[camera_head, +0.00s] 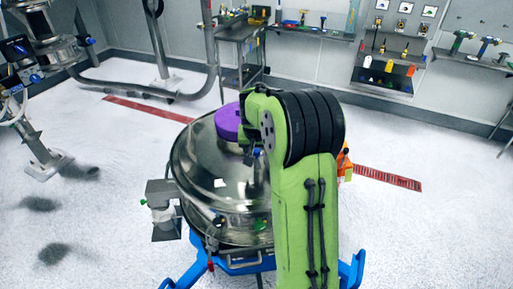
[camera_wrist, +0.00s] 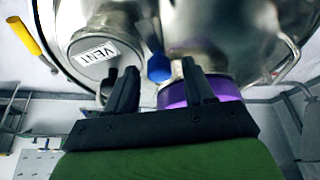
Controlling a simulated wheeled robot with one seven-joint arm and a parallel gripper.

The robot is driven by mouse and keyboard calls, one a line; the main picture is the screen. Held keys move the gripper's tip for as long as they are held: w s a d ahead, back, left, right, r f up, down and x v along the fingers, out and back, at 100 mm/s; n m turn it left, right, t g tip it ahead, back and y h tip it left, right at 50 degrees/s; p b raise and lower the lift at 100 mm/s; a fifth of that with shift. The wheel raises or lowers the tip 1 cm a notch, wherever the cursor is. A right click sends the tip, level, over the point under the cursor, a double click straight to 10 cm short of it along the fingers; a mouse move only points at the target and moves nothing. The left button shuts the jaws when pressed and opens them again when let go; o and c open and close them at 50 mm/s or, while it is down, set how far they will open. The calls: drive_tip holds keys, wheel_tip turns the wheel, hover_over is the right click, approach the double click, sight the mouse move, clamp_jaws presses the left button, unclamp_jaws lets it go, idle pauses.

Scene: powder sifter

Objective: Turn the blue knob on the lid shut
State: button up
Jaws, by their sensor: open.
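The blue knob (camera_wrist: 158,68) is in the middle of the wrist view, on the shiny metal lid (camera_wrist: 220,30). My gripper (camera_wrist: 159,67) is open, with one dark finger left of the knob and one right of it in the picture. I cannot tell whether either finger touches the knob. In the head view the lid (camera_head: 200,165) tops a round steel vessel, and a small blue spot of the knob (camera_head: 257,153) shows beside my green arm, which hides much of the lid's right side.
A purple cap (camera_head: 228,121) stands on the lid, close to the right finger in the wrist view (camera_wrist: 222,90). A metal port marked VENT (camera_wrist: 95,52) lies left of the knob. A blue stand (camera_head: 245,262) carries the vessel. A cart (camera_head: 240,35) stands behind.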

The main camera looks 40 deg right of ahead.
clamp_jaws()
idle(0.4)
drive_tip(key=n, duration=0.2)
drive_tip(key=n+y+b, duration=0.1)
drive_tip(key=n, duration=0.1)
drive_tip(key=shift+s+d+n+t+y, duration=0.1)
drive_tip(key=shift+d+n+t+y, duration=0.1)
drive_tip(key=shift+n+t+y, duration=0.15)
drive_tip(key=n+y, duration=0.1)
drive_tip(key=n, duration=0.3)
drive_tip(key=shift+d+n+y, duration=0.1)
drive_tip(key=shift+n+y, duration=0.25)
drive_tip(key=n+p, duration=0.1)
drive_tip(key=n, duration=0.1)
drive_tip(key=n+y+p, duration=0.1)
drive_tip(key=n, duration=0.1)
drive_tip(key=shift+r+y, duration=0.1)
drive_tip(key=shift+y, duration=0.2)
drive_tip(key=shift+d+n+g+y+p, duration=0.1)
drive_tip(key=shift+n+g+y+p, duration=0.4)
drive_tip(key=shift+n, duration=0.6)
drive_tip(key=shift+d+n+g+y+p, duration=0.1)
drive_tip(key=shift+n+g+p, duration=0.15)
drive_tip(key=shift+n+p, duration=0.65)
drive_tip(key=shift+a+n, duration=0.1)
drive_tip(key=shift+n, duration=0.3)
